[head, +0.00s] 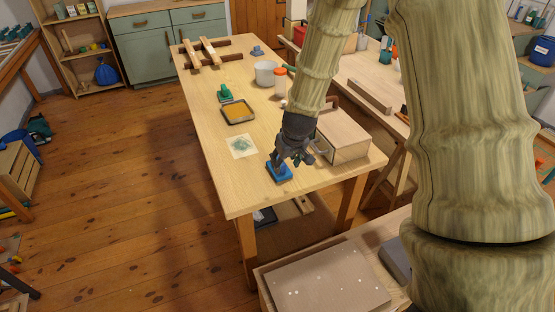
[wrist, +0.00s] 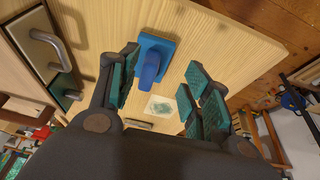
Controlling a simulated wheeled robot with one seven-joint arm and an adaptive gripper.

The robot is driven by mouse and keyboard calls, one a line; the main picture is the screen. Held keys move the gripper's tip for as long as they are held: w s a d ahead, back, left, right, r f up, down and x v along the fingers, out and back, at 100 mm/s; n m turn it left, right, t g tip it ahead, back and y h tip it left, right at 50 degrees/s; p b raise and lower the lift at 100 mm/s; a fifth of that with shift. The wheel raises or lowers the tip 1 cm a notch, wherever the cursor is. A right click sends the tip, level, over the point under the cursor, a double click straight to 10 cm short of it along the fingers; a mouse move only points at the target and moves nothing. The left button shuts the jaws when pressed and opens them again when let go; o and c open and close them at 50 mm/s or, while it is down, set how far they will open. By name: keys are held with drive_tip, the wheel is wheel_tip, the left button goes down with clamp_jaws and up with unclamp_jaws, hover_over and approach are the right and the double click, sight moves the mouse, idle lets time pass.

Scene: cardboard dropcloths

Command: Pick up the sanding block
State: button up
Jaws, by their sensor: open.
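The sanding block, a blue flat block with a raised rounded handle (head: 280,174), lies on the wooden workbench (head: 245,190) near its front end. In the wrist view the sanding block (wrist: 156,46) shows ahead, between the finger lines and nearer the left finger. My gripper (head: 283,160) is just above the block in the head view and partly covers it. In the wrist view my gripper (wrist: 165,82) has its green-padded fingers spread wide, with nothing held. I cannot tell whether a finger touches the block.
A wooden box with a metal handle (head: 345,138) stands close on the right of my gripper. A stained paper sheet (head: 242,146) lies to the left.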

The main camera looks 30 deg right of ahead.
drive_tip(key=shift+w+d+f+p, duration=0.15)
drive_tip(key=shift+w+f+p, duration=0.05)
drive_tip(key=shift+w, duration=0.55)
drive_tip(key=shift+w+d+f+p, duration=0.15)
drive_tip(key=shift+w+d, duration=0.05)
drive_tip(key=shift+w, duration=0.5)
drive_tip(key=shift+w+d+f+p, duration=0.15)
drive_tip(key=shift+w+f+p, duration=0.05)
drive_tip(key=shift+w, duration=0.55)
drive_tip(key=shift+w+p+x, duration=0.15)
drive_tip(key=shift+p+x, duration=0.3)
drive_tip(key=shift+x, duration=0.6)
drive_tip(key=shift+w+p+x, duration=0.2)
drive_tip(key=shift+p+x, duration=0.2)
drive_tip(key=shift+x, duration=0.7)
drive_tip(key=shift+w+d+f, duration=0.15)
drive_tip(key=shift+w+f, duration=0.15)
drive_tip(key=shift+f, duration=0.3)
clamp_jaws()
